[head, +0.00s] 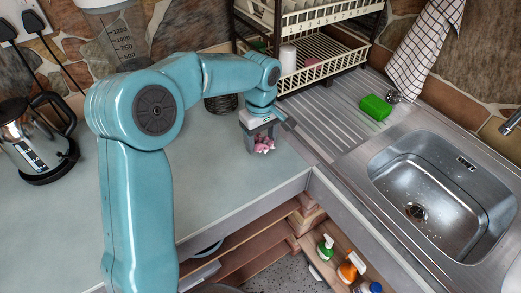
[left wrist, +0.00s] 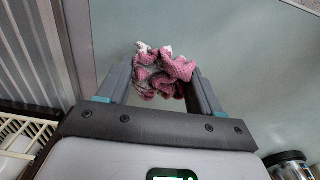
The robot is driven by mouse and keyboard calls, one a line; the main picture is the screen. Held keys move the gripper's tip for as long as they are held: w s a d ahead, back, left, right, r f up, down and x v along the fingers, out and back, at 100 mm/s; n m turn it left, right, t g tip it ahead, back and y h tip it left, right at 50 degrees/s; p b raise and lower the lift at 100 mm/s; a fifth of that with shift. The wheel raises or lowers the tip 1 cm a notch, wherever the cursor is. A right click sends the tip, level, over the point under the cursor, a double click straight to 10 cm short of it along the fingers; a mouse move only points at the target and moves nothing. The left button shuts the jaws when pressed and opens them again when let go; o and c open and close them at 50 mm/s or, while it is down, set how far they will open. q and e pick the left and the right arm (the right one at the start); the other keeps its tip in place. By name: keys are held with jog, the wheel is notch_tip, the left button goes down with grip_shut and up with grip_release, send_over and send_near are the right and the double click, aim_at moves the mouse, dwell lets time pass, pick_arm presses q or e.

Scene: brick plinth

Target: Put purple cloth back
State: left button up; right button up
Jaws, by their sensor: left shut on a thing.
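The purple cloth (head: 265,146) is crumpled, pinkish-purple with whitish edges. My left gripper (head: 259,142) is shut on it near the front right part of the grey counter (head: 225,185), beside the metal drainboard. In the left wrist view the bunched cloth (left wrist: 163,72) sits between the two fingers of the gripper (left wrist: 160,88), with folds sticking out past the tips. I cannot tell whether the cloth touches the counter. My right gripper is not in view.
A green sponge (head: 375,107) lies on the drainboard (head: 335,110) by the sink (head: 440,185). A dish rack (head: 320,60) stands behind, and a checked towel (head: 424,45) hangs on the wall. A kettle (head: 38,145) stands at left. Bottles (head: 351,267) stand below the counter.

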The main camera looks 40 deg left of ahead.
aim_at(261, 159)
pick_arm(q)
jog(key=shift+f, duration=2.35)
jog(key=shift+f, duration=0.2)
jog(key=o, duration=1)
jog(key=shift+r, duration=0.1)
notch_tip(261, 159, up, 12)
jog(key=shift+s+a+r, duration=0.1)
jog(key=shift+r, duration=0.15)
